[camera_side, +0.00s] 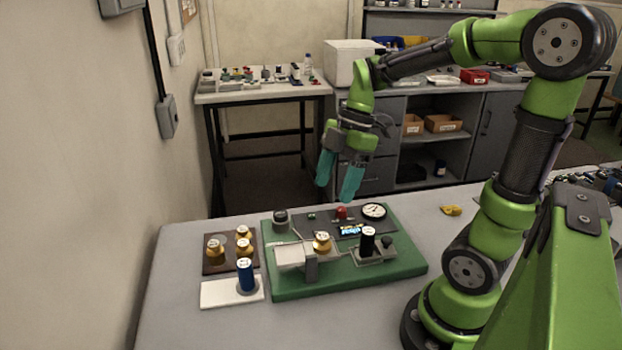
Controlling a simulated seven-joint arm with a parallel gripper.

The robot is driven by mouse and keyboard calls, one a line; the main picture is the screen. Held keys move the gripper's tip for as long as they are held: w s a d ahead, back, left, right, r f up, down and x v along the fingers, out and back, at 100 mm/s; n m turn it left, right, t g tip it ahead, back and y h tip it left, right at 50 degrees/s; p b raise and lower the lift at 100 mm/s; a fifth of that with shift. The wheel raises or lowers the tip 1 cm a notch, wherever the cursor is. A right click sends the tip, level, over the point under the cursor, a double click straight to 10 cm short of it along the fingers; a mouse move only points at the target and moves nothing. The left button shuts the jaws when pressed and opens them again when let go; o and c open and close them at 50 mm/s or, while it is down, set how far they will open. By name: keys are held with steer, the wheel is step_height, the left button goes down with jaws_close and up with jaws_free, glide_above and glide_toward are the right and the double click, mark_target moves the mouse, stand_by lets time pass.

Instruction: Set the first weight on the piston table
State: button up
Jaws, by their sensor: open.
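My gripper (337,182), with two teal fingers, hangs open and empty above the back of the green board (345,285). Several brass weights (215,246) stand on a brown tray (216,267) left of the board. One brass piece (322,241) sits near the middle of the board, behind a grey bracket. I cannot tell whether it rests on the piston table, which I cannot clearly make out. A black cylinder (368,241) stands upright on a small metal base to its right.
A blue cylinder (246,274) stands on a white pad (218,293) at front left. The board also carries a dial gauge (374,211), a red knob (341,212) and a small display (351,230). A yellow item (451,210) lies right of the board. The table's left front is clear.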

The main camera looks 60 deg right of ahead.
steer(key=s+a+r+m+t+h, duration=0.1)
steer(key=s+a+r+m+t, duration=0.1)
steer(key=m, duration=0.6)
steer(key=s+a+r+m+t, duration=0.1)
steer(key=a+m+t, duration=0.3)
steer(key=m, duration=0.5)
steer(key=shift+s+a+r+m+h, duration=0.35)
steer(key=shift+a+r, duration=0.25)
steer(key=shift+a, duration=0.55)
